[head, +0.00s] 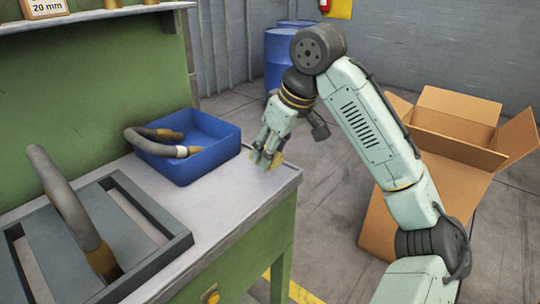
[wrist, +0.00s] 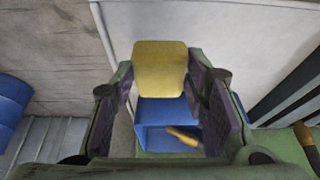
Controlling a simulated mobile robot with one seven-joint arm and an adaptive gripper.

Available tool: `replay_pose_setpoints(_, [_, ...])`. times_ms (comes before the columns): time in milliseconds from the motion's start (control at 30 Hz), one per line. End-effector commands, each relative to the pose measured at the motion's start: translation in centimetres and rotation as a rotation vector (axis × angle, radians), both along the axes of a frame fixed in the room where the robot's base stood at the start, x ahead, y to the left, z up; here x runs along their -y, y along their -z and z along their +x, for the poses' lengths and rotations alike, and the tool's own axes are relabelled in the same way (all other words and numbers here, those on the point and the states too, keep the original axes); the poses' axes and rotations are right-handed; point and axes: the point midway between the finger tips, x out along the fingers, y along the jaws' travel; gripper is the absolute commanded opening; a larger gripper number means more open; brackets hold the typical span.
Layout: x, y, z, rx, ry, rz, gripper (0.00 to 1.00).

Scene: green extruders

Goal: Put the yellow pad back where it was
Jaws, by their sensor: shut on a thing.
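The yellow pad (wrist: 160,68) is held between the two fingers of my gripper (wrist: 160,85) in the wrist view. In the head view only a small yellow part of the pad (head: 276,160) shows at the fingertips. My gripper (head: 267,155) points down at the far right corner of the grey bench top (head: 225,190), right of the blue bin. I cannot tell whether the pad touches the bench top or is just above it.
The blue bin (head: 205,158) holds hoses with brass ends. An open cardboard box (head: 375,225) and blue barrels (head: 280,60) are on the floor. The bench front right is clear.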

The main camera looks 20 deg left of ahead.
Motion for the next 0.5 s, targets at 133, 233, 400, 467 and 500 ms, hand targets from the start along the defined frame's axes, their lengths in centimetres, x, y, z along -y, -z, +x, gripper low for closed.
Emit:
replay_pose_setpoints(133, [-0.6,0.0,1.1,-0.002,0.001,-0.001,0.15])
replay_pose_setpoints(233, [-0.7,1.3,1.6,-0.002,0.001,-0.004,0.15])
replay_pose_setpoints(400, [-0.7,3.4,1.5,0.000,0.000,-0.001,0.15])
replay_pose_setpoints(467, [-0.8,3.7,1.5,0.000,0.000,-0.001,0.15])
replay_pose_setpoints(500, [-0.8,3.7,1.5,0.001,0.000,-0.001,0.15])
